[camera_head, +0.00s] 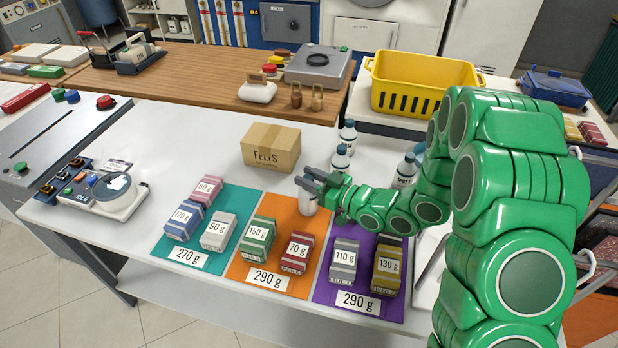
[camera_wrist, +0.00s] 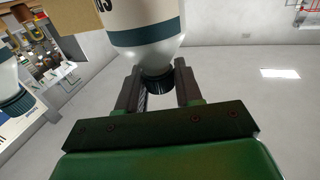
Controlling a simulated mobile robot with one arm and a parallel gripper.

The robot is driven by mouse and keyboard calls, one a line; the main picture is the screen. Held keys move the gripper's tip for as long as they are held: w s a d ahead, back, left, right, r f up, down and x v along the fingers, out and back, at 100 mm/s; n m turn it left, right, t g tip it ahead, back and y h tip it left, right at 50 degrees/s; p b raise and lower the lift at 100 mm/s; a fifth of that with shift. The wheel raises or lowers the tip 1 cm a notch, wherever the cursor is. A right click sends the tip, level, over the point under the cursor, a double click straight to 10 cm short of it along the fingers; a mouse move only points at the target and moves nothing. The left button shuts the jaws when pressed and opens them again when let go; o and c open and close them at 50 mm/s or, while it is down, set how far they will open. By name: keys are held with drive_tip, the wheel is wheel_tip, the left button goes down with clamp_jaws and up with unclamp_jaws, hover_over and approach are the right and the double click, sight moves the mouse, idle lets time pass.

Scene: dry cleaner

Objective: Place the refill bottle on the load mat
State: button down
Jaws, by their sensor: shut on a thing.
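The refill bottle (camera_head: 307,203) is white with a teal band and a dark cap; the wrist view shows it large (camera_wrist: 145,28). My gripper (camera_head: 314,184) is shut around its dark cap end, with a finger on each side in the wrist view (camera_wrist: 160,92). The bottle hangs below the fingers at the far end of the orange mat (camera_head: 284,212). I cannot tell whether its base touches. A teal mat (camera_head: 243,210) lies left, a purple mat (camera_head: 366,264) right. Which one is the load mat is not marked.
Labelled weight packs stand on all three mats, including a green one (camera_head: 258,237) and a red one (camera_head: 297,253) on the orange mat. A cardboard box (camera_head: 271,147) stands behind. Other bottles (camera_head: 341,160) stand behind my gripper. A dial scale (camera_head: 112,190) is left.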

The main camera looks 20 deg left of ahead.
drive_tip(key=c, duration=0.8)
unclamp_jaws()
drive_tip(key=shift+f, duration=0.15)
drive_tip(key=shift+o, duration=0.2)
drive_tip(key=shift+d+r, duration=0.1)
drive_tip(key=shift+r, duration=0.1)
drive_tip(key=shift+v, duration=1.25)
drive_tip(key=shift+s+d+r, duration=0.1)
drive_tip(key=shift+d, duration=0.1)
wheel_tip(320, 180, up, 7)
drive_tip(key=shift+o, duration=0.2)
